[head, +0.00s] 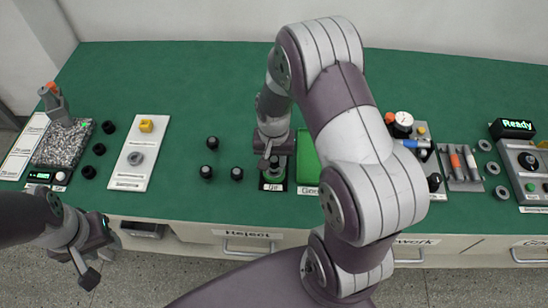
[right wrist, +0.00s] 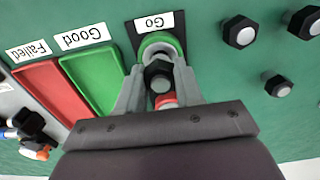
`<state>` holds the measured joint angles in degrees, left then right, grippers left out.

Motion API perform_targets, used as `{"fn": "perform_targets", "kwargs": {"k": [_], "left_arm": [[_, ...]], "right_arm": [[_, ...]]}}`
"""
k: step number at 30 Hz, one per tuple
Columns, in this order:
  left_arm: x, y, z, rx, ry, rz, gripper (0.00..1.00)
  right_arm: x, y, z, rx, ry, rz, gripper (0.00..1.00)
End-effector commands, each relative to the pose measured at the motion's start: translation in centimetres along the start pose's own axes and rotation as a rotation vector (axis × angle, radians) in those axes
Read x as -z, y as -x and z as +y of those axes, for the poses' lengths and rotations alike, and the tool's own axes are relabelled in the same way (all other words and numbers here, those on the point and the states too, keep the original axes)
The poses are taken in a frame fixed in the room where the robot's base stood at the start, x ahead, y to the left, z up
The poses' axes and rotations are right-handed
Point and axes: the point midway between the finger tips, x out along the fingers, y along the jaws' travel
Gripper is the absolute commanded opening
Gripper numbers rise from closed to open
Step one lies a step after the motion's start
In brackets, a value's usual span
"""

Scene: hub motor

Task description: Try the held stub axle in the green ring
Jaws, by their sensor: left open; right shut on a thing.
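My right gripper (head: 273,160) is shut on a dark stub axle with a grey end (right wrist: 160,74), which shows between the fingers in the right wrist view. The green ring (right wrist: 172,41) sits on the dark plate labelled "Go" (right wrist: 152,22), directly beyond the axle; it also shows in the head view (head: 272,184), below the gripper. The axle overlaps the ring in the right wrist view, and I cannot tell whether its end is inside. A red part (right wrist: 166,100) shows close to the fingers. My left gripper (head: 92,267) is open and empty, in front of the bench.
Loose dark axles (head: 212,142) stand left of the plate. A green "Good" tray (head: 307,160) and red "Failed" tray (right wrist: 45,92) lie beside it. A granite block (head: 62,146), white plate (head: 135,165) and "Ready" box (head: 513,129) stand farther out.

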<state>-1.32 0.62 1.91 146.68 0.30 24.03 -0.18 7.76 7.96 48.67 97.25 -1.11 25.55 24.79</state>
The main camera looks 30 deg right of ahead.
Motion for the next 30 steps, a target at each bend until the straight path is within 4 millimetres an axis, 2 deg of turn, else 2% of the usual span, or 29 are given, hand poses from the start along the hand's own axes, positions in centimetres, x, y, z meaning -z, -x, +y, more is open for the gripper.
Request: {"fn": "perform_targets", "kwargs": {"k": [30], "left_arm": [[-0.07,-0.62,0.00,0.000,0.000,0.000,0.43]], "right_arm": [[0.02,-0.92,-0.02,0.000,0.000,0.001,0.00]]}}
